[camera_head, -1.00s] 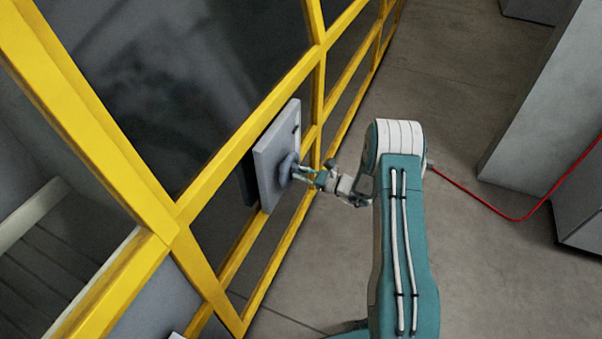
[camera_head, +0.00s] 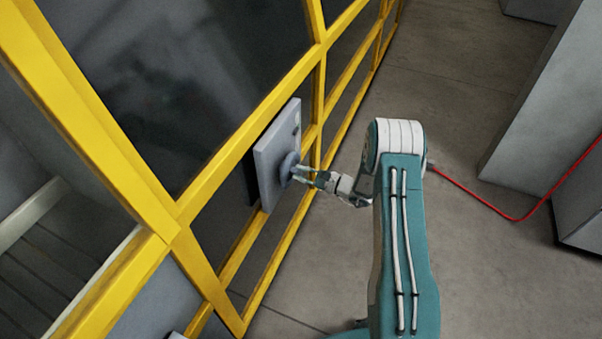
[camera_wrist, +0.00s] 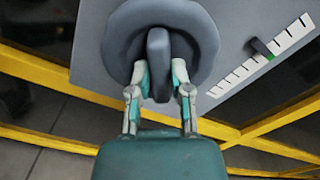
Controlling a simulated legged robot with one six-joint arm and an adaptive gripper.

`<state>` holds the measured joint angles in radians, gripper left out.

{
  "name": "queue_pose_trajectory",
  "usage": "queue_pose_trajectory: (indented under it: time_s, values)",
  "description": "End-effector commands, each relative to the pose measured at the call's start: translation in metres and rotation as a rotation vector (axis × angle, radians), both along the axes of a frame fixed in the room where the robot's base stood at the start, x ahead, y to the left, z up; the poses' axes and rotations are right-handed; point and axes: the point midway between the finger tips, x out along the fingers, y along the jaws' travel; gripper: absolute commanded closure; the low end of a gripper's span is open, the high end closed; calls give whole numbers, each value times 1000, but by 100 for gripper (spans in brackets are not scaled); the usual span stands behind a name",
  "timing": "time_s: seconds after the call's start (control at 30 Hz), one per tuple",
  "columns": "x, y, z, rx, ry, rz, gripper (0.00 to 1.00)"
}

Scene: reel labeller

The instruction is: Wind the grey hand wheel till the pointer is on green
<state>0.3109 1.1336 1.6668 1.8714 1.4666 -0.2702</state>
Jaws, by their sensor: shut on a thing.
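The grey hand wheel (camera_wrist: 205,45) is a round dish with a raised dark grip bar (camera_wrist: 158,58) across its middle. It sits on a grey panel (camera_head: 272,165), where the wheel (camera_head: 288,168) also shows side-on. My gripper (camera_wrist: 161,78) is shut on the grip bar, one finger on each side. It also shows at the wheel in the head view (camera_head: 303,176). A white ticked scale (camera_wrist: 233,82) lies right of the wheel.
Yellow frame bars (camera_head: 225,165) with dark panes surround the panel. Grey cabinets (camera_head: 545,110) stand at the right, with a red cable (camera_head: 480,202) hanging near them. Grey floor (camera_head: 455,90) is open between frame and cabinets.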

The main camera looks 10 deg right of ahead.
Motion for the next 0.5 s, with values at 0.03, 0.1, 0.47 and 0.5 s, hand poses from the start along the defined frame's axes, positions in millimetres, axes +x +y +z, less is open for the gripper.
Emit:
queue_pose_trajectory:
  time_s: [0.03,0.1,0.47,0.5]
  values:
    - [0,0,-2,-3,5,-3,100]
    - [0,0,-2,-3,5,-3,100]
    - [0,0,-1,-1,3,-1,40]
    - [0,0,-1,-1,3,-2,40]
